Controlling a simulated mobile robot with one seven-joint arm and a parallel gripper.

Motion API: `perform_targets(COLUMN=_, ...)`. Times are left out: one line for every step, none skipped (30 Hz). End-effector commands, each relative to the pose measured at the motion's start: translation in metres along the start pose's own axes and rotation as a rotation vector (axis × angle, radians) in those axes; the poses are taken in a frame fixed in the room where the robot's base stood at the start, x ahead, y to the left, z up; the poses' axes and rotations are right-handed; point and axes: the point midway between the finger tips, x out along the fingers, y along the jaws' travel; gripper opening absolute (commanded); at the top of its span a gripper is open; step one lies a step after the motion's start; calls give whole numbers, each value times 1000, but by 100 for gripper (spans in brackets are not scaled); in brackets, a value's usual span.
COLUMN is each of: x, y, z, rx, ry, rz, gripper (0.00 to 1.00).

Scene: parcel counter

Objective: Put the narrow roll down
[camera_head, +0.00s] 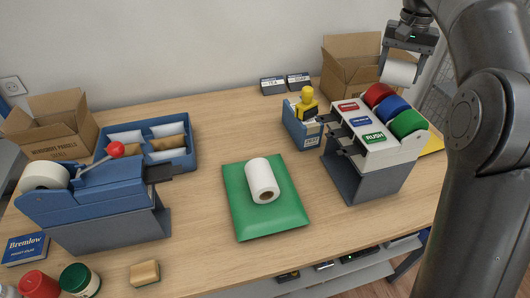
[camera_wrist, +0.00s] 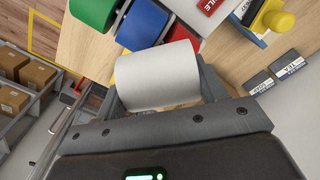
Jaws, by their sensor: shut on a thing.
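My gripper (camera_head: 402,63) is at the upper right in the head view, shut on the narrow roll (camera_head: 399,73), a plain white roll. In the wrist view the same white roll (camera_wrist: 158,76) lies across between the two fingers. It is held up in the air and appears near the label dispenser (camera_head: 378,150). The dispenser carries red, blue and green rolls. Another white roll (camera_head: 263,181), with a brown core, lies on a green padded parcel (camera_head: 246,222) at the middle of the counter.
An open cardboard box (camera_head: 350,65) stands behind the dispenser. A blue caddy (camera_head: 300,125) with a yellow-topped item is left of it. A blue tape machine (camera_head: 95,205) and blue tray (camera_head: 150,140) stand left. A sponge (camera_head: 145,273) lies near the front. Bare wood surrounds the green parcel.

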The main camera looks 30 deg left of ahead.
Motion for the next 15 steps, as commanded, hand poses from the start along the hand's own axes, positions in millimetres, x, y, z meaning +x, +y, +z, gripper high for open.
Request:
perform_targets(x=0, y=-33, z=-2, rx=-64, ry=1, rz=-1, gripper=39)
perform_targets(x=0, y=-50, z=-1, rx=-98, ry=1, rz=-1, gripper=39)
perform_targets(x=0, y=-72, z=0, rx=-143, ry=2, rz=-1, gripper=39)
perform_targets(x=-1, y=-89, z=1, rx=-176, ry=2, rz=-1, gripper=39)
perform_targets(x=0, y=-105, z=3, rx=-208, ry=2, rz=-1, gripper=39)
perform_targets(x=-1, y=-127, z=6, rx=-252, ry=3, rz=-1, gripper=39)
perform_targets(x=-1, y=-143, z=9, rx=-285, ry=3, rz=-1, gripper=39)
perform_targets(x=-1, y=-159, z=13, rx=-317, ry=3, rz=-2, gripper=39)
perform_targets(x=0, y=-180, z=18, rx=-358, ry=2, rz=-2, gripper=39)
perform_targets(x=0, y=-194, z=22, rx=-387, ry=4, rz=-3, gripper=39)
perform_targets(x=0, y=-207, z=26, rx=-415, ry=4, rz=-3, gripper=39)
perform_targets(x=0, y=-223, z=31, rx=-448, ry=3, rz=-3, gripper=39)
perform_targets(x=0, y=-233, z=35, rx=-469, ry=4, rz=-4, gripper=39)
perform_targets(x=1, y=-244, z=39, rx=-489, ry=3, rz=-4, gripper=39)
perform_targets(x=1, y=-257, z=44, rx=-517, ry=4, rz=-5, gripper=39)
